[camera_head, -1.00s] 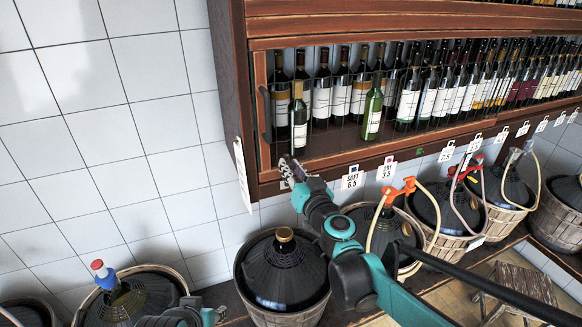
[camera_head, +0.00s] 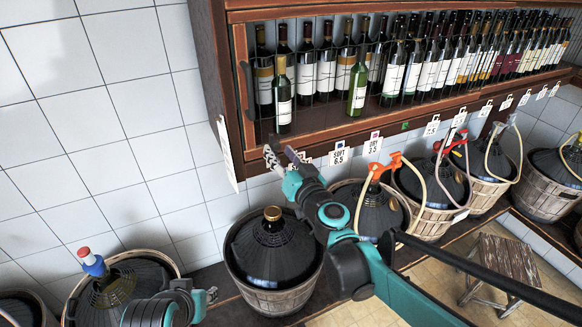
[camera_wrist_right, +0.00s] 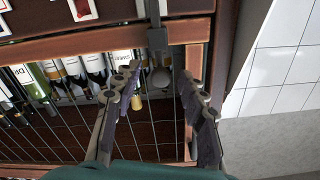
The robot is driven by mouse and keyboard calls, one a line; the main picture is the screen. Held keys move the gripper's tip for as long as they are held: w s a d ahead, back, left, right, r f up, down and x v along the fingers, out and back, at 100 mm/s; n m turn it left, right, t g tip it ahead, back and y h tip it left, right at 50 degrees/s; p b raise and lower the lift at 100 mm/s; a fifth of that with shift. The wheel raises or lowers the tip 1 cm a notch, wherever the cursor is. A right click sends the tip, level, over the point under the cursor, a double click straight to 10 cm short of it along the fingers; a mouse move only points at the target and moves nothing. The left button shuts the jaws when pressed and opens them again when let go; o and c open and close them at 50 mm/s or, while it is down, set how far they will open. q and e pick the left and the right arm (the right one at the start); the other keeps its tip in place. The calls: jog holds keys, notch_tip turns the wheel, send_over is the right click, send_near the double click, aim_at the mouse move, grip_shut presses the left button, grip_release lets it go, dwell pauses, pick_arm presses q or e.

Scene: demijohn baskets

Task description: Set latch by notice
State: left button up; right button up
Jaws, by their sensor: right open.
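My right gripper (camera_head: 281,157) is open, just below the lower left corner of the wine cabinet (camera_head: 330,139). In the right wrist view its two fingers (camera_wrist_right: 159,92) stand apart. Between them shows a dark metal bar with a round grey end (camera_wrist_right: 157,40), which looks like the latch, across the cabinet's lower rail. I cannot tell whether the fingers touch it. A white notice (camera_head: 226,155) hangs on the cabinet's left side; its text is unreadable. A dark handle (camera_head: 246,90) is on the left door post. My left gripper (camera_head: 208,296) shows small at lower left, its jaws unclear.
Bottles stand behind thin wires, including a green one (camera_head: 358,88). Tags such as one reading DRY 3.5 (camera_head: 375,143) line the lower edge. Basketed demijohns (camera_head: 274,250) stand below, some with hoses and orange taps. A wooden stool (camera_head: 505,265) stands on the floor at right.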

jog(key=v, duration=0.9)
jog(key=shift+s+d+f, duration=0.1)
jog(key=s+f+n+g+b, duration=0.1)
jog(key=s+f+g+b, duration=0.25)
jog(key=f+b, duration=0.7)
jog(key=s+f+n+g+b, duration=0.15)
jog(key=s+f+b, duration=0.4)
jog(key=f, duration=0.95)
jog(key=s+d+f+m+g+h+b, duration=0.1)
jog(key=s+d+f+h+b, duration=0.1)
jog(key=f, duration=0.4)
jog(key=s+d+f+m+g+h+b, duration=0.1)
jog(key=s+d+f+g+h+b, duration=0.1)
jog(key=s+d+f+b, duration=0.2)
jog(key=s+d+f+m+g+h+b, duration=0.1)
jog(key=s+d+f+h+b, duration=0.1)
jog(key=d+f+b, duration=0.2)
notch_tip(320, 180, down, 5)
jog(key=d, duration=0.3)
jog(key=shift+s+f+g+b, duration=0.15)
jog(key=shift+s+g+b, duration=0.25)
jog(key=shift+a, duration=0.1)
